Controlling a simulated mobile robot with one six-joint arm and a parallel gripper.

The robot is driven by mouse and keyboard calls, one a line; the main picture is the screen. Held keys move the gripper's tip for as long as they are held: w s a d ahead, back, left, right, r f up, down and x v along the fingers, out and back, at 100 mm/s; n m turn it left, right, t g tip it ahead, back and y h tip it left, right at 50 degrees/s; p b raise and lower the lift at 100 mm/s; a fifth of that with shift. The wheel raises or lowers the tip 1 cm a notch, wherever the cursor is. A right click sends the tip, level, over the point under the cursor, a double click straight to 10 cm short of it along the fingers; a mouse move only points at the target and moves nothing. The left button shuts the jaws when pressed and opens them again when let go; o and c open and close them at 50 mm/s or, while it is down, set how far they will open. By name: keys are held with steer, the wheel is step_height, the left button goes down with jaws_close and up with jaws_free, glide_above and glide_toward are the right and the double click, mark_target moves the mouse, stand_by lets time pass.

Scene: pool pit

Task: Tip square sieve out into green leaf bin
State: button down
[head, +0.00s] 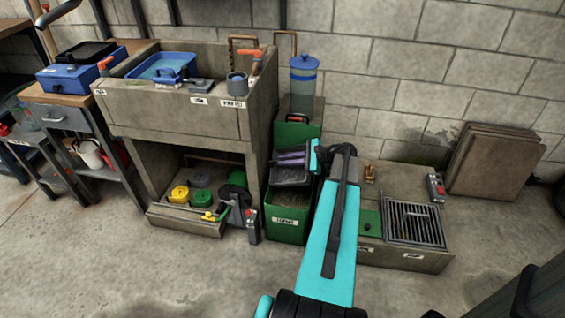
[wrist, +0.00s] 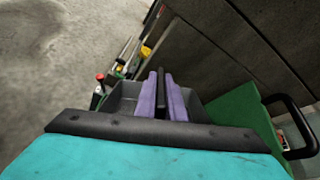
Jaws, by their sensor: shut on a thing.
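The square sieve (head: 292,178) is a dark grey, shallow, square-sided tray. In the head view it is held over the green leaf bin (head: 286,226), which stands on the floor with a white label on its front. My gripper (head: 290,158) has purple fingers shut on a dark upright part of the sieve. In the wrist view, the gripper (wrist: 163,95) has that dark part between its fingers, and the sieve (wrist: 126,103) shows on both sides. The sieve looks tilted in the head view, but I cannot tell how far. Its contents are hidden.
A concrete sink stand (head: 170,116) is left of the bin. A blue canister (head: 303,86) stands behind it. A low concrete pit with a metal grate (head: 414,223) is on the right. The floor in front (head: 180,275) is mostly clear.

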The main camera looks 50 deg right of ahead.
steer(key=shift+s+d+r+m+t+y+p, duration=0.15)
steer(key=shift+d+r+m+t+y+p, duration=0.7)
steer(key=shift+p, duration=1.25)
steer(key=shift+s+d+r+m+t+y+p, duration=0.15)
steer(key=shift+d+r+m+t+y+p, duration=0.7)
steer(key=shift+p, duration=1.2)
steer(key=shift+a+f+m, duration=0.3)
steer(key=shift+f, duration=0.05)
